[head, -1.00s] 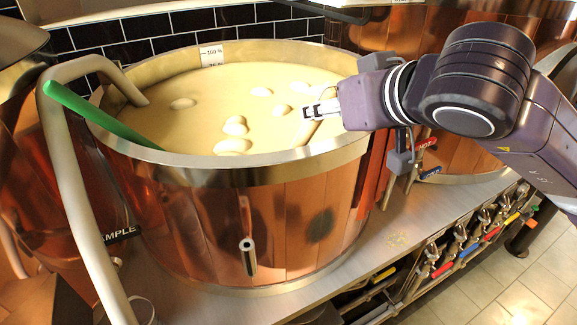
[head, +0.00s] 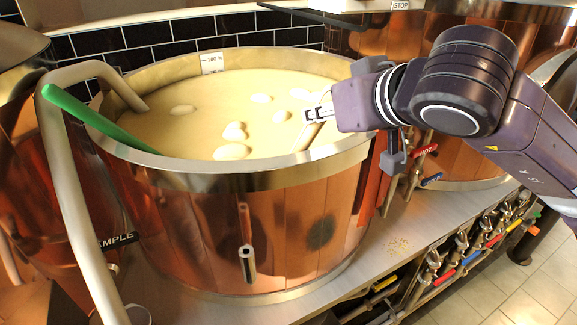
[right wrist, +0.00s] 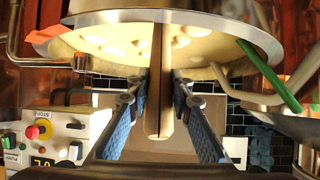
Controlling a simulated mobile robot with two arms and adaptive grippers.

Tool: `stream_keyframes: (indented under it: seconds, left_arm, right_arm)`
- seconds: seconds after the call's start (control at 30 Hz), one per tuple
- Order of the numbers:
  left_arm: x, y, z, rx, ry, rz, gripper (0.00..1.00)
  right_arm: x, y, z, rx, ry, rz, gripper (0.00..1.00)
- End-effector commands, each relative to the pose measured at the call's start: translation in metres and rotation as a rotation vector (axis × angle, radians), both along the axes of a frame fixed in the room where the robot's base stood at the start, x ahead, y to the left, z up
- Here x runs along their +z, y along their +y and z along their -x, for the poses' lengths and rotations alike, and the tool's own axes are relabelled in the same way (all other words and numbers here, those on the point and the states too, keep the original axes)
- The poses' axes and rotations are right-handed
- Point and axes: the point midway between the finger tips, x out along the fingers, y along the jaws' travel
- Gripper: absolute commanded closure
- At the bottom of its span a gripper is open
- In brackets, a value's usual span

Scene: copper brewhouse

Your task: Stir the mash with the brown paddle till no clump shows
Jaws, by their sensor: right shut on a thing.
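The copper mash tun (head: 280,225) has a steel rim and is filled with pale yellow mash (head: 200,130). Several pale clumps show on the mash, among them a large near clump (head: 232,152), a left clump (head: 184,109) and a far clump (head: 262,98). My right gripper (head: 319,113) is over the right part of the tun, shut on the brown paddle (head: 308,136). The paddle slants down into the mash, which hides its lower end. In the right wrist view the paddle (right wrist: 158,110) runs between the two fingers of my gripper (right wrist: 160,88). My left gripper is not in view.
A green-handled stick (head: 95,116) leans over the tun's left rim beside a thick bent pipe (head: 68,165). A scale plate (head: 211,63) is on the far inner wall. Valves (head: 465,240) line the bench front at right. A control panel (right wrist: 55,140) shows in the right wrist view.

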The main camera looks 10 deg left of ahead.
Motion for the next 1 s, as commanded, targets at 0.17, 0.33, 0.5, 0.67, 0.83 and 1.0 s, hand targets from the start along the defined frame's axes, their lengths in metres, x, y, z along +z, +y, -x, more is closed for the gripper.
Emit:
stream_keyframes:
  seconds: [0.17, 0.33, 0.5, 0.67, 0.83, 1.0]
  left_arm:
    - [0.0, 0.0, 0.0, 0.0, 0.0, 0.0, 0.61]
    - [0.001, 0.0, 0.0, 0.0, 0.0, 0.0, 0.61]
    - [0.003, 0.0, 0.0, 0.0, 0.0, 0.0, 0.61]
    - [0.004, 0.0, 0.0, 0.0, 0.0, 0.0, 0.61]
    - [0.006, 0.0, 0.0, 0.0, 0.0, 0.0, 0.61]
    - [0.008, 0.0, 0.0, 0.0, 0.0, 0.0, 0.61]
  right_arm:
    - [0.002, 0.0, 0.0, 0.0, -0.005, -0.003, 1.0]
    - [0.004, 0.0, 0.0, 0.0, -0.005, -0.003, 1.0]
    - [0.009, 0.0, 0.0, -0.001, -0.006, -0.003, 1.0]
    - [0.014, 0.0, 0.0, 0.0, -0.006, -0.003, 1.0]
    - [0.018, 0.0, 0.0, 0.0, -0.005, -0.003, 1.0]
    - [0.022, 0.0, 0.0, 0.0, -0.005, -0.003, 1.0]
